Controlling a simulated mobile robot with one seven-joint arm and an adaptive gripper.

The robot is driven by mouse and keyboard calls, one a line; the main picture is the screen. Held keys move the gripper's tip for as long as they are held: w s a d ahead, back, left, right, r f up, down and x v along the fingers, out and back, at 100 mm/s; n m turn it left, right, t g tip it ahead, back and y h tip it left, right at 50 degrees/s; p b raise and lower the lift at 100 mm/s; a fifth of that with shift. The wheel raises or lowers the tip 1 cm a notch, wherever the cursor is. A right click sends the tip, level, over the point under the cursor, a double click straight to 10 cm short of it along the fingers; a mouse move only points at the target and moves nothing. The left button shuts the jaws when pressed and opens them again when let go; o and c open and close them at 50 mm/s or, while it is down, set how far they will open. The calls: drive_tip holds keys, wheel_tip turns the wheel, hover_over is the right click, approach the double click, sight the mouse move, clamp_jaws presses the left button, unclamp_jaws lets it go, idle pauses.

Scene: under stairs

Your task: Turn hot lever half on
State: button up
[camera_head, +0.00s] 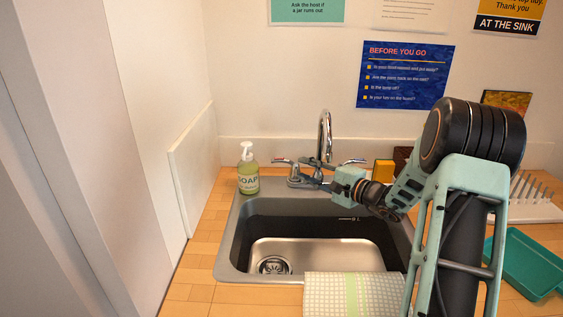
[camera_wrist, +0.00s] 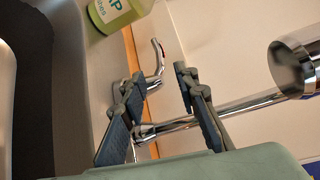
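The chrome faucet (camera_head: 325,130) stands behind the sink with a lever on each side. The hot lever (camera_head: 282,161) is the left one. In the wrist view the hot lever (camera_wrist: 158,58) shows a red mark near its tip and lies just beyond my fingertips. My gripper (camera_head: 314,170) is in front of the faucet, pointing left. In the wrist view my gripper (camera_wrist: 159,78) is open with nothing held between its fingers. The left finger overlaps the lever's base in the picture; I cannot tell if they touch. The right lever (camera_head: 354,161) is partly behind my gripper.
A soap bottle (camera_head: 248,170) stands left of the hot lever, close by. The sink basin (camera_head: 320,255) is below, with a checked towel (camera_head: 352,294) over its front edge. A yellow sponge (camera_head: 383,170) sits behind my arm. A teal tray (camera_head: 525,264) is at right.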

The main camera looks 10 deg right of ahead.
sight(285, 162)
drive_tip(key=p+x, duration=0.1)
drive_tip(key=x, duration=0.9)
drive_tip(key=shift+s, duration=0.1)
clamp_jaws()
